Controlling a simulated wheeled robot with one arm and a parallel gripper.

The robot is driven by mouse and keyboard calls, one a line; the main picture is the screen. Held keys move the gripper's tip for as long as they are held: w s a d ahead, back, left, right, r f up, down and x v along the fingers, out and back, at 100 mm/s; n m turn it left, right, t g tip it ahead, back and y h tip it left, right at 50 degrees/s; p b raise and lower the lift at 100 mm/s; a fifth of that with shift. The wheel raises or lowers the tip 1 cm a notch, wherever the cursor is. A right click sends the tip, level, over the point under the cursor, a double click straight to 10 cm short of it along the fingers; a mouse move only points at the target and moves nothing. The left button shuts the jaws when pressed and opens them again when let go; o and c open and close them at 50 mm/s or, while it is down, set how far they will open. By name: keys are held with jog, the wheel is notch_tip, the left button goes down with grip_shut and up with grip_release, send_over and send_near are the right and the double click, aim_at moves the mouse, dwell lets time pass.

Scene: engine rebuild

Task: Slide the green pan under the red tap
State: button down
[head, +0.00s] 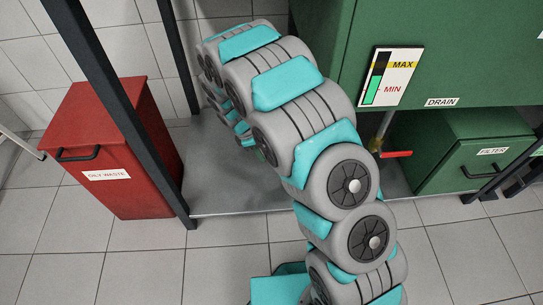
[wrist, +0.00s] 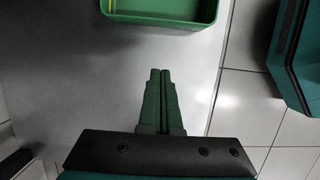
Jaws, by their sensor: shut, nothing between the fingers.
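The green pan (wrist: 165,24) shows at the top edge of the wrist view, cut off by the frame, lying on a grey metal surface. My gripper (wrist: 160,72) is shut and empty, with its fingertips pointing at the pan and a small gap between them. The red tap (head: 396,154) is in the head view, below the green cabinet and right of my arm. My arm hides most of the space left of the tap in the head view, including the pan.
A grey metal shelf (head: 222,180) lies low under the cabinet, with a dark frame post (head: 128,100) at its left. A red oily-waste bin (head: 108,150) stands left of the post. A green filter box (head: 470,150) is at the right. Tiled floor (head: 225,272) is clear in front.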

jog(key=x, duration=0.4)
jog(key=b+x, duration=0.1)
jog(key=x, duration=0.4)
jog(key=shift+s+d+f, duration=0.1)
jog(key=shift+s+f, duration=0.1)
jog(key=shift+f, duration=0.05)
jog(key=d, duration=0.3)
jog(key=shift+w, duration=0.15)
jog(key=shift+d, duration=0.45)
